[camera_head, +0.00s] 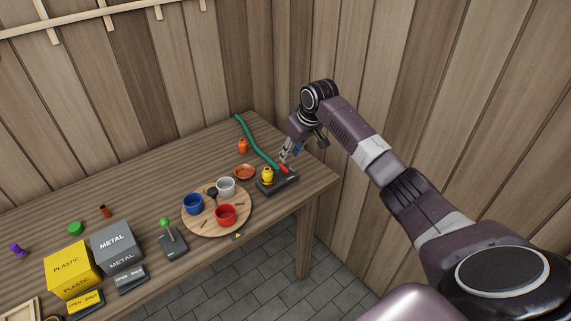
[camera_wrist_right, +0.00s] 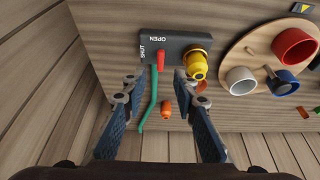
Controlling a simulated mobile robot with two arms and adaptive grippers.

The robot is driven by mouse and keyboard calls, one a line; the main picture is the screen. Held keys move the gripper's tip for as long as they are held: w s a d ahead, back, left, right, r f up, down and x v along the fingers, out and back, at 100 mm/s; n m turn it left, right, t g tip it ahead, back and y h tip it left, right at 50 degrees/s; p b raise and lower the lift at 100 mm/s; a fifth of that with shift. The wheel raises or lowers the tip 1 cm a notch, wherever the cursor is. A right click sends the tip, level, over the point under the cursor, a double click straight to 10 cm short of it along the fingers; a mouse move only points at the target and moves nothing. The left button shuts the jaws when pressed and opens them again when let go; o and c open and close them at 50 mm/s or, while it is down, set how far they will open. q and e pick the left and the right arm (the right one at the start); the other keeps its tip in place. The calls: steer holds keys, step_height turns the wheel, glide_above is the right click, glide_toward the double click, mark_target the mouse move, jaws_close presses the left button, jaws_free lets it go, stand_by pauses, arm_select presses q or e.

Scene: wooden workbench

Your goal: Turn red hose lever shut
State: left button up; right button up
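The red lever (camera_head: 283,168) sits on a dark hose block (camera_head: 285,187) at the right end of the bench. In the right wrist view the lever (camera_wrist_right: 161,60) lies roughly in line with the green hose (camera_wrist_right: 149,108), beside the words OPEN and SHUT. A yellow fitting (camera_wrist_right: 197,68) stands on the same block. My right gripper (camera_head: 287,155) is just above the lever. In the wrist view its two fingers (camera_wrist_right: 157,88) are apart and empty, with the lever ahead of the gap and not visibly touched. My left gripper is not in view.
A round wooden board (camera_head: 190,228) with blue, white and red mugs is left of the block. An orange dish (camera_head: 245,171) and orange bottle (camera_head: 242,146) are near the hose. A green-knobbed joystick (camera_head: 172,240) and yellow and grey boxes stand further left. Wooden walls enclose the bench's corner.

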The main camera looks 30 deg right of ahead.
mark_target(284, 167)
steer(key=shift+x, duration=3.55)
steer(key=shift+c, duration=0.4)
steer(key=shift+s, duration=0.1)
jaws_close()
